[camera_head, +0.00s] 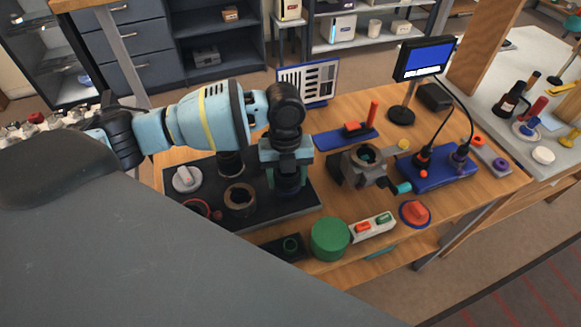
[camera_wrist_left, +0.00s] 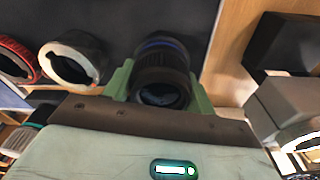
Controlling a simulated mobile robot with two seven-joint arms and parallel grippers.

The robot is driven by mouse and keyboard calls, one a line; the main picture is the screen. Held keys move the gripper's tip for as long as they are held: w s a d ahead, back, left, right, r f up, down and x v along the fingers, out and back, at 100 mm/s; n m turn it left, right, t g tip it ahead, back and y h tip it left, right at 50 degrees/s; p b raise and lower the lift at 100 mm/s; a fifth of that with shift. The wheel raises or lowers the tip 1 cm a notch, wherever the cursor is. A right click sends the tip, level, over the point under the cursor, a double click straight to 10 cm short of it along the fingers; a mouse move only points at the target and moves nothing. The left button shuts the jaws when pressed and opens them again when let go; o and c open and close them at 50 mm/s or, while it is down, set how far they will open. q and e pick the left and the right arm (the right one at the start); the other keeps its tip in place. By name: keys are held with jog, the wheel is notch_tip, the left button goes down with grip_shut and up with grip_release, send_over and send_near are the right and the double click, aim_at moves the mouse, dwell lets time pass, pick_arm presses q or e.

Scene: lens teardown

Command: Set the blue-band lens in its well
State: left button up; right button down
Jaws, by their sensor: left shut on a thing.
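The blue-band lens (camera_head: 289,184) is a dark cylinder held upright in my left gripper (camera_head: 287,172), over the right part of the black tray (camera_head: 262,217). In the left wrist view, the lens (camera_wrist_left: 161,68) shows its blue band at the far end, and the green fingers of my left gripper (camera_wrist_left: 160,92) close on both its sides. The tray (camera_wrist_left: 120,18) lies behind it. The lens's lower end and any well under it are hidden, so I cannot tell whether it touches the tray. My right gripper is not in view.
A brown ring (camera_head: 240,198), a red ring (camera_head: 197,207), a white knobbed disc (camera_head: 186,179) and a dark cylinder (camera_head: 230,163) are on the tray. A grey clamp-like fixture (camera_head: 360,165) stands right of my gripper. A green cylinder (camera_head: 329,239) stands in front.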

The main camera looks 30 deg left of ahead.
pick_arm(q)
jog(key=shift+f, duration=0.65)
jog(key=shift+f+b, duration=0.25)
jog(key=shift+b, duration=0.05)
jog(key=shift+f, duration=0.25)
jog(key=shift+f, duration=0.15)
jog(key=o, duration=1.2)
jog(key=r, duration=0.7)
jog(key=shift+w+a+r, duration=0.3)
jog(key=shift+w+r, duration=0.05)
jog(key=shift+r, duration=0.05)
